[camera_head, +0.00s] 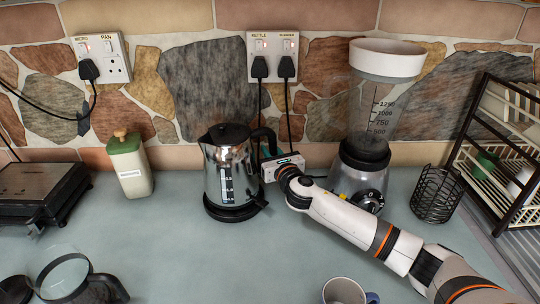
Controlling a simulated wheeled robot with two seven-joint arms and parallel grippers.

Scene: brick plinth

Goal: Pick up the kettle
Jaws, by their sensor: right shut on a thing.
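The kettle (228,168) is a shiny metal jug with a black lid and a clear level window. It stands upright at the middle of the counter, on or just over its black base (231,211); I cannot tell which. Its black handle (264,138) is on the right side. My right gripper (269,168) reaches in from the right and is shut on the kettle's handle. Its fingers are mostly hidden against the handle. My left gripper is not in view.
A blender (362,180) stands close behind my right arm. A black wire basket (436,195) and a dish rack (497,165) are at the right. A white canister (132,168), a grill (40,192) and a glass jug (66,277) are at the left. A mug (343,291) is in front.

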